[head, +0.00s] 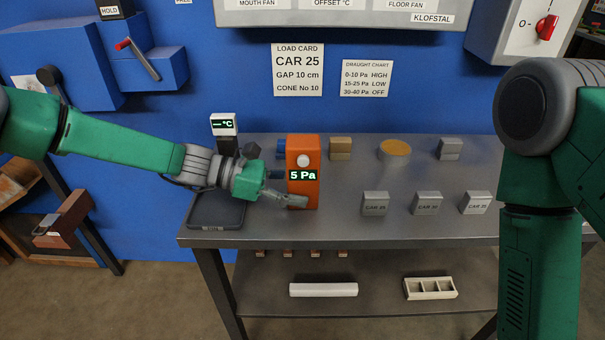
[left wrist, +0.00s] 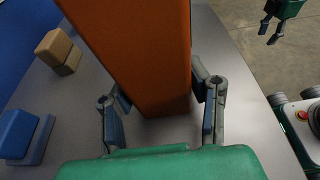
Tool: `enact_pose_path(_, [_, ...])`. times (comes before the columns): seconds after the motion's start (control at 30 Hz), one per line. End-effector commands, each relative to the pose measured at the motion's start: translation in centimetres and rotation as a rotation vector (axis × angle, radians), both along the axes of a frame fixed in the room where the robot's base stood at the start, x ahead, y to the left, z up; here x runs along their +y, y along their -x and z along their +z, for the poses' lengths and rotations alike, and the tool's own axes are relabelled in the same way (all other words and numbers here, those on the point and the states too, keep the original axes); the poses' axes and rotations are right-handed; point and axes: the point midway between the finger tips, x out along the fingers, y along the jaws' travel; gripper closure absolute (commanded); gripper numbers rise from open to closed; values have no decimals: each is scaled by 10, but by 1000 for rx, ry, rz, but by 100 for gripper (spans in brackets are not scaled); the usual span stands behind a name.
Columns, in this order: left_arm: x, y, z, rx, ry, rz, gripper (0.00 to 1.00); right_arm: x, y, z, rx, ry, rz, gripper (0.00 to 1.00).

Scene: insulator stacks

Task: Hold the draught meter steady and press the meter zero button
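The draught meter (head: 304,144) is an upright orange box on the workbench. Its front has a pale round button (head: 303,160) above a display reading 5 Pa. My left gripper (head: 287,198) is low at the meter, with one finger across the front of its base. In the left wrist view the orange body (left wrist: 145,50) stands between the two fingers (left wrist: 162,98). Whether both fingers press on it I cannot tell, as their tips are partly hidden. My right gripper (left wrist: 271,30) hangs off the bench in the left wrist view, its fingers apart and empty.
The grey workbench (head: 340,228) holds a temperature display (head: 223,125) left of the meter. Bare bench lies in front of the meter.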

Motion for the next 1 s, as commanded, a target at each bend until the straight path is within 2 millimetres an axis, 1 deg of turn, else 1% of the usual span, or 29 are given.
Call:
enact_pose_path(0.03, [0, 0, 0, 0, 0, 0, 73, 0, 0, 0, 0, 0, 0, 81])
enact_pose_path(0.07, [0, 0, 0, 0, -1, 0, 73, 0, 0, 0, 0, 0, 0, 92])
enact_pose_path(0.1, [0, 0, 0, 0, -1, 0, 73, 0, 0, 0, 0, 0, 0, 100])
enact_pose_path(1.0, [0, 0, -1, 0, -1, 0, 73, 0, 0, 0, 0, 0, 0, 100])
